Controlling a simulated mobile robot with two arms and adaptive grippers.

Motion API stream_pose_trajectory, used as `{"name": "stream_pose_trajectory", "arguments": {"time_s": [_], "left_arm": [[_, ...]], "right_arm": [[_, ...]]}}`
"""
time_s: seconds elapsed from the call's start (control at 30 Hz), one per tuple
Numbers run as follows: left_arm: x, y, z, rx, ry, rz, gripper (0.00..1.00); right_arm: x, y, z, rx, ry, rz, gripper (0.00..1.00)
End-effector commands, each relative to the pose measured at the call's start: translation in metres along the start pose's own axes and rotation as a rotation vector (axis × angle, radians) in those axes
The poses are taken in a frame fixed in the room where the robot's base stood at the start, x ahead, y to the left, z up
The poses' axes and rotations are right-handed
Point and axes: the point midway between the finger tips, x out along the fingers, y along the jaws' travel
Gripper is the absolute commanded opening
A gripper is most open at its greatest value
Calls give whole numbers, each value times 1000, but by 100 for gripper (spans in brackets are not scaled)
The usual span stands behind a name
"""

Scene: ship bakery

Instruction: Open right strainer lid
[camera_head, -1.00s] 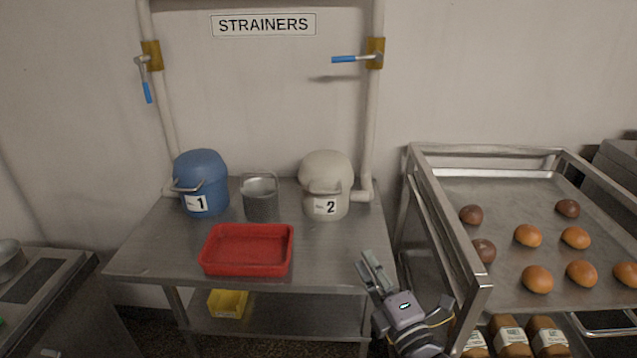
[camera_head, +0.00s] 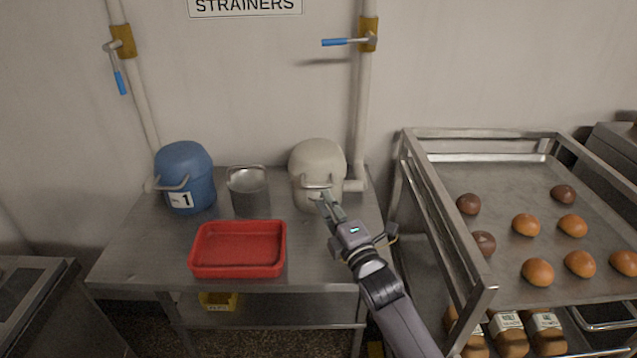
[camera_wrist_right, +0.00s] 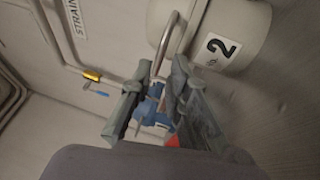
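The right strainer (camera_head: 318,160) is a cream pot with a rounded lid, standing upright at the back right of the steel table. Its metal lid handle (camera_head: 316,184) faces the front. In the right wrist view, its body with the number 2 label (camera_wrist_right: 220,48) fills the upper right, and the curved handle (camera_wrist_right: 168,40) reaches down to the fingertips. My right gripper (camera_head: 325,200) is just in front of the strainer and hides its label in the head view. Its fingers (camera_wrist_right: 158,85) are apart, with the handle's end at the gap between them. The lid looks closed. My left gripper is out of view.
A blue strainer (camera_head: 184,165) marked 1, a metal container (camera_head: 248,190) and a red tray (camera_head: 238,272) share the table. A pipe with a blue-handled valve (camera_head: 347,42) rises behind the right strainer. A metal rack (camera_head: 480,270) with buns stands close on the right.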

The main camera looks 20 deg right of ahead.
Motion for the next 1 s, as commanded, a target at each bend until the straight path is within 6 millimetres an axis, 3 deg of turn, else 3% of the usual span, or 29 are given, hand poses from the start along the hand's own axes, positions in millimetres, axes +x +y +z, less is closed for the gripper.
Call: {"name": "stream_pose_trajectory", "arguments": {"time_s": [0.1,0.33,0.73,1.0], "left_arm": [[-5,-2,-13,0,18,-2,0],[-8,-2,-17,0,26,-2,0],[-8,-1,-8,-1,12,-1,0],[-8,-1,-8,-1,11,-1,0]], "right_arm": [[25,3,0,1,0,2,16],[52,1,0,1,0,0,16],[58,0,0,0,0,0,16],[58,0,0,0,0,0,0]]}}
